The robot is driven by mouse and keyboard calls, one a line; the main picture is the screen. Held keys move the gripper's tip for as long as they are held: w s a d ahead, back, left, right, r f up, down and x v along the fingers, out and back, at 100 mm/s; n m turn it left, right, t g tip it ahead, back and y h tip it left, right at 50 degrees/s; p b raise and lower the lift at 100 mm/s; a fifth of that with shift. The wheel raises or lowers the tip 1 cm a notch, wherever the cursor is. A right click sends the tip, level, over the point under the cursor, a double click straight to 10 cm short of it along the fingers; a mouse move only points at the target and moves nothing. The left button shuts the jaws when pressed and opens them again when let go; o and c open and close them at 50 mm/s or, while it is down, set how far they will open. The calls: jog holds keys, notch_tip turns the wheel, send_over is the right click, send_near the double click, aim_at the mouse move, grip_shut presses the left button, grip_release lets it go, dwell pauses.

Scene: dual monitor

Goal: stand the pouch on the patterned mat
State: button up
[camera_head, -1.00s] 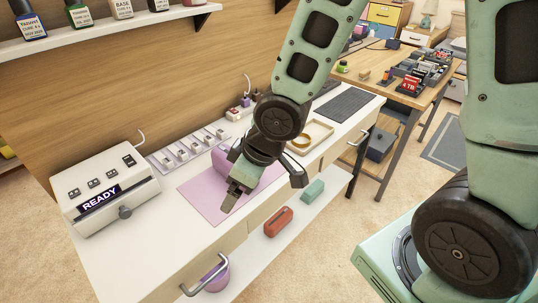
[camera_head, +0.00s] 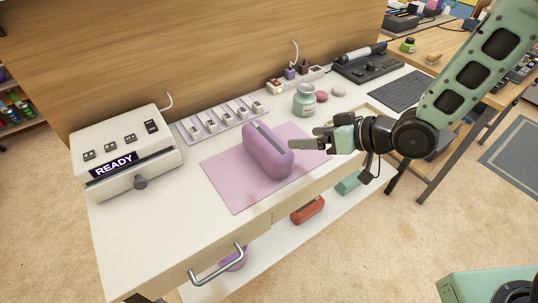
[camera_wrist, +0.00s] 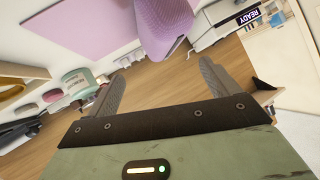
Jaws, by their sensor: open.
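The purple pouch (camera_head: 267,152) sits on the pink mat (camera_head: 228,190), long side along the surface, with a dark zip strip along its top. My gripper (camera_head: 300,143) is open and empty, just right of the pouch, with its fingers pointing left. In the head view the near finger overlaps the pouch's right end, and I cannot tell whether they touch. In the wrist view the pouch (camera_wrist: 165,25) shows beyond the open fingers (camera_wrist: 160,76), with the pink mat (camera_wrist: 70,25) beside it. No pattern is clear on the pink mat. A dark, faintly lined mat (camera_head: 398,90) lies at the back right.
A white device reading READY (camera_head: 125,155) stands at left. A switch strip (camera_head: 222,119) lies behind the pink mat. A green-grey jar (camera_head: 304,100) stands behind my gripper, near pink and white lids. The front left of the white desk (camera_head: 150,235) is clear.

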aim_at(274, 136)
jog(key=b+x, duration=0.2)
jog(key=x, duration=0.3)
jog(key=shift+a+f, duration=0.2)
jog(key=shift+a, duration=0.1)
jog(key=b+x, duration=0.3)
jog(key=x, duration=0.1)
jog(key=shift+a, duration=0.3)
jog(key=shift+w+a, duration=0.25)
jog(key=c, duration=1.2)
